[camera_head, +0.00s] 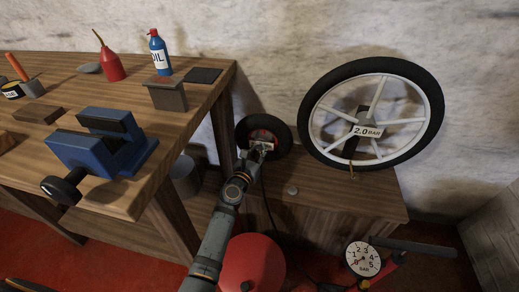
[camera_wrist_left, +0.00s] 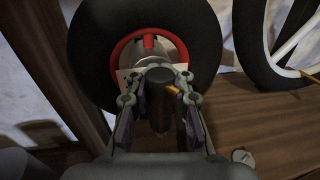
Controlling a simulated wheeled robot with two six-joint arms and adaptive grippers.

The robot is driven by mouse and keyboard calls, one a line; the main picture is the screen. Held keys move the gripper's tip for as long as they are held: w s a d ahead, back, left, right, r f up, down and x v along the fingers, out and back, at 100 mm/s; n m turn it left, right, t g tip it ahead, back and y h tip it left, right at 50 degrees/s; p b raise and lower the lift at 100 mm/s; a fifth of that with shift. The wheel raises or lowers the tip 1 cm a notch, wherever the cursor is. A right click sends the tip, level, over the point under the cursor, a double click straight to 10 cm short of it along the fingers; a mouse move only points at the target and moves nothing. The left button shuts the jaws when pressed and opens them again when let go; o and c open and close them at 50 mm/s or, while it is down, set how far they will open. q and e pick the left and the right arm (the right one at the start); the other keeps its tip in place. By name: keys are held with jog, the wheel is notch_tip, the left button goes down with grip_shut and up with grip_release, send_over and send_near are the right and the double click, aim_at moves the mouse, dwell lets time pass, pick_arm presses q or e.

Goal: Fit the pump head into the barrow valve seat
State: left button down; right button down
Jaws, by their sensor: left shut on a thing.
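The small barrow wheel (camera_head: 284,135) has a black tyre and red rim and stands at the back of the low wooden bench. My left gripper (camera_head: 262,147) is in front of its hub. In the left wrist view the gripper (camera_wrist_left: 158,112) is shut on the dark cylindrical pump head (camera_wrist_left: 157,93), which points toward the wheel (camera_wrist_left: 203,45). A small brass-coloured piece (camera_wrist_left: 172,89) shows beside the head. The valve seat is hidden or cannot be made out, so I cannot tell whether the head touches it. My right gripper is out of view.
A large spoked wheel (camera_head: 440,105) tagged 2.0 BAR leans at the right. A small round cap-like piece (camera_head: 292,190) lies on the bench (camera_head: 330,205). A dark hose (camera_head: 269,208) hangs from the gripper. A pressure gauge (camera_head: 363,258) is lower right; the workbench (camera_head: 190,115) with a blue vise (camera_head: 95,150) is left.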

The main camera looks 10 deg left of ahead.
pick_arm(q)
jog(key=shift+f+b, duration=0.5)
jog(key=shift+f, duration=0.1)
jog(key=c, duration=1.1)
grip_release()
jog(key=shift+r, duration=0.1)
jog(key=s+a, duration=0.2)
jog(key=s, duration=1)
jog(key=shift+a, duration=0.1)
